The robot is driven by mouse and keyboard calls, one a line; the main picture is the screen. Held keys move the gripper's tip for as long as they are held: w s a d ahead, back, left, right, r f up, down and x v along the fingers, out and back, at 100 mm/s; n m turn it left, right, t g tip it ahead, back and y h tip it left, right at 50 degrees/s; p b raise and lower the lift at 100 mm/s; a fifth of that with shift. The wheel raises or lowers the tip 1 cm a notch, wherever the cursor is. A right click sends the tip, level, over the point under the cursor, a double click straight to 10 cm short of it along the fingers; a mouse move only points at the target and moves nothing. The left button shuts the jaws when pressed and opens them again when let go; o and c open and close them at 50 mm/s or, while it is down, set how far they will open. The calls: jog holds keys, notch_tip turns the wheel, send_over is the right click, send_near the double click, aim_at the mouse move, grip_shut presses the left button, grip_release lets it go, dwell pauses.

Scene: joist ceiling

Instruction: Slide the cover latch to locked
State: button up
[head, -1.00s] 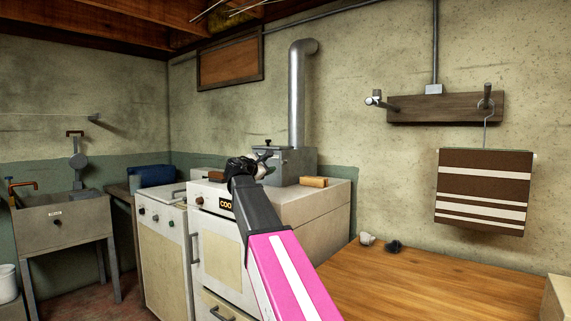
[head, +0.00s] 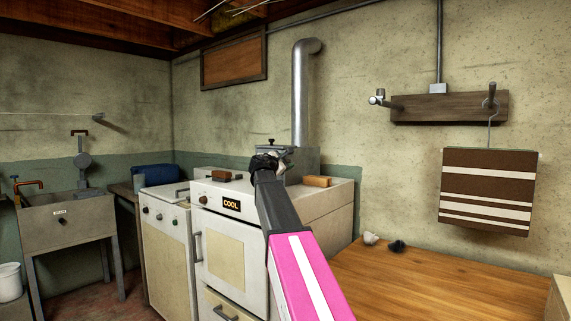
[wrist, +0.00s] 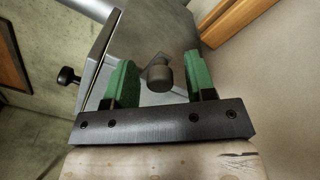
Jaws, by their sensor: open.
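A grey metal box (head: 304,163) stands at the back of the stove top, against the flue pipe. In the wrist view the box's metal face (wrist: 165,35) fills the top middle, with a dark round knob (wrist: 158,76) on it. I cannot tell for sure whether this knob is the cover latch. My gripper (wrist: 160,82) is open, its green fingers on either side of the knob with a gap on each side. In the head view my gripper (head: 280,153) is just in front of the box, and my arm hides part of the box.
A black knob (wrist: 68,76) sticks out at the box's left in the wrist view. The stove sign (head: 231,204) reads COOL. The wooden counter (head: 440,285) is mostly clear.

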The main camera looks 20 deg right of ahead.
grip_shut()
jog(key=shift+w+a, duration=0.4)
jog(key=shift+w, duration=0.2)
jog(key=shift+w+a, duration=0.4)
jog(key=shift+w, duration=0.2)
grip_release()
jog(key=shift+w+a, duration=0.1)
